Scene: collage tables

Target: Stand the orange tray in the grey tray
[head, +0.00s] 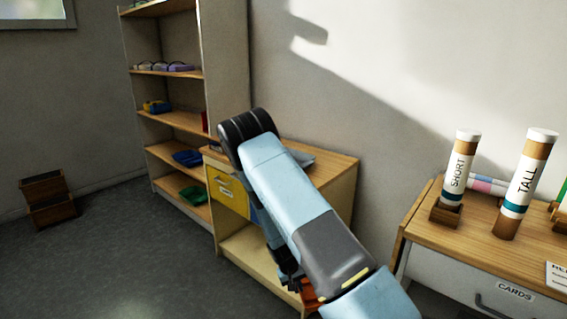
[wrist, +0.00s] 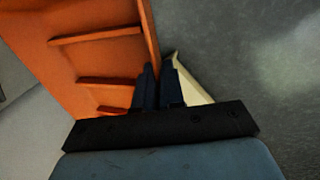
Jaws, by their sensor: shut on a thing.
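The orange tray (wrist: 95,60) fills the upper left of the wrist view, with raised ribs across its face. My gripper (wrist: 158,84) is shut on the tray's rim, one dark finger on each side. In the head view only a small orange part of the tray (head: 310,295) shows low beside my arm, in front of the low cabinet; the rest is hidden. A flat grey thing (head: 302,157), perhaps the grey tray, lies on the low cabinet top, partly hidden behind my arm.
The low cabinet (head: 335,166) has a yellow drawer (head: 228,192) and an open lower shelf. A tall shelf (head: 180,121) stands behind it. At right, a desk (head: 455,235) bears SHORT (head: 459,170) and TALL (head: 526,182) tubes. Floor at left is clear before a brown crate (head: 49,196).

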